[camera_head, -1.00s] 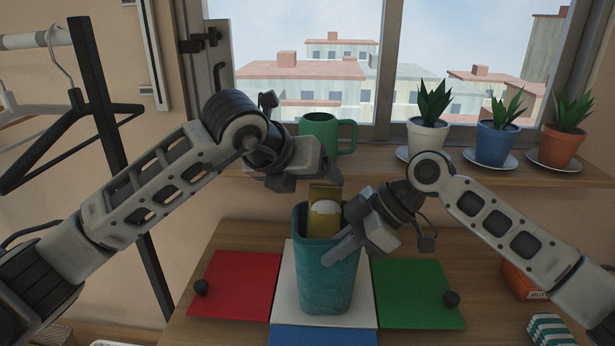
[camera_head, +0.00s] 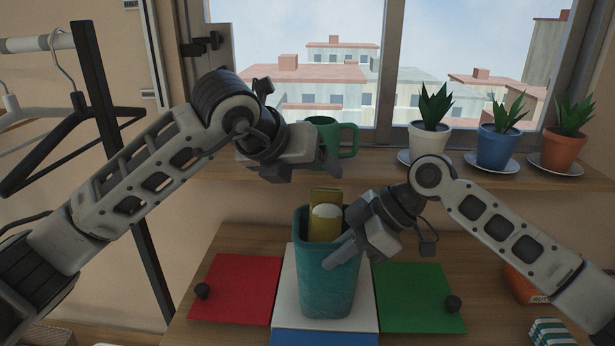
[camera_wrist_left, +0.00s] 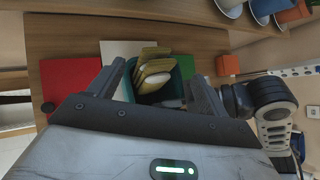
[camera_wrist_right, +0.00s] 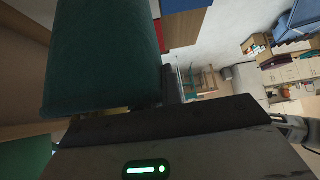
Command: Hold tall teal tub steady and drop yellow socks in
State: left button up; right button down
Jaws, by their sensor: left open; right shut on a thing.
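The tall teal tub (camera_head: 328,285) stands upright on a white panel on the table. Yellow socks (camera_head: 325,226) stick up out of its mouth, with a pale patch on them; the left wrist view shows several yellow pieces (camera_wrist_left: 154,67) inside the tub. My left gripper (camera_head: 326,168) is open and empty above the tub, in front of the green mug. My right gripper (camera_head: 345,252) is shut on the tub's right rim. In the right wrist view the tub wall (camera_wrist_right: 100,60) fills the left part, and the fingers are mostly hidden.
A red panel (camera_head: 234,288) lies left of the tub and a green panel (camera_head: 418,296) right, each with a dark knob. A green mug (camera_head: 348,140) and potted plants (camera_head: 500,145) stand on the windowsill behind. An orange box (camera_head: 522,284) lies at the right.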

pick_arm(q)
notch_tip(320, 180, up, 6)
jog(key=s+a, duration=0.1)
jog(key=s, duration=0.1)
jog(key=shift+a, duration=0.2)
pick_arm(e)
jog(key=shift+f, duration=0.1)
pick_arm(q)
jog(key=shift+f, duration=0.15)
dwell(0.9)
pick_arm(e)
jog(key=c, duration=1.5)
grip_release()
